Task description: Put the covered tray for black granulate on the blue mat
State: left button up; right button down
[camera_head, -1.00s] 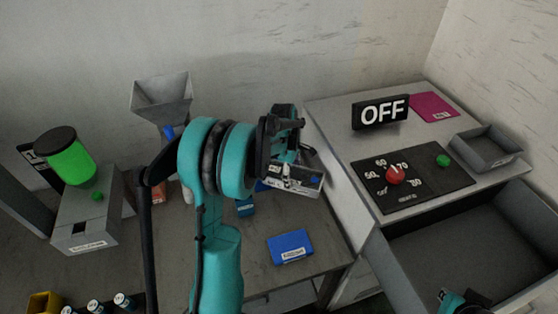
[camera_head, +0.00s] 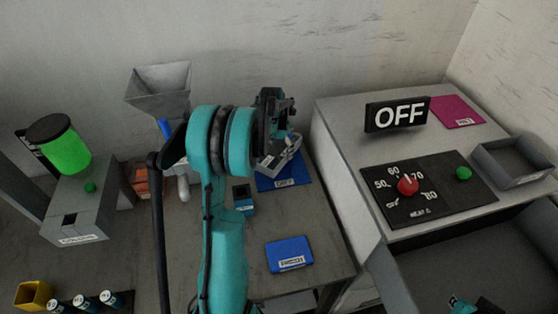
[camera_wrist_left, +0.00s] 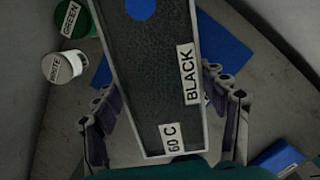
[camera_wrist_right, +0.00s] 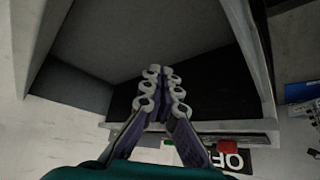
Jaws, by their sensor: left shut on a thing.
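The tray (camera_head: 271,164) is grey with a dark inside and labels reading BLACK and 60 C in the left wrist view (camera_wrist_left: 150,70). A blue round spot shows at its far end; I cannot tell whether this belongs to a cover. My left gripper (camera_head: 275,128) is shut on the tray, with a finger at each side in the left wrist view (camera_wrist_left: 165,100). The tray is over the blue mat (camera_head: 302,172), whose label is partly readable; the mat also shows beneath it in the left wrist view (camera_wrist_left: 228,62). My right gripper (camera_wrist_right: 164,88) is shut and empty.
A hopper (camera_head: 160,85) stands left. Cylinders marked GREEN (camera_wrist_left: 74,20) and WHITE (camera_wrist_left: 62,67) are near the tray. The grey cabinet (camera_head: 345,165) borders the right.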

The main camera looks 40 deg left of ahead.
pick_arm(q)
notch_tip(320, 180, down, 4)
jog(key=shift+f+b, duration=0.1)
jog(key=shift+b, duration=0.65)
jog(key=o, duration=1.6)
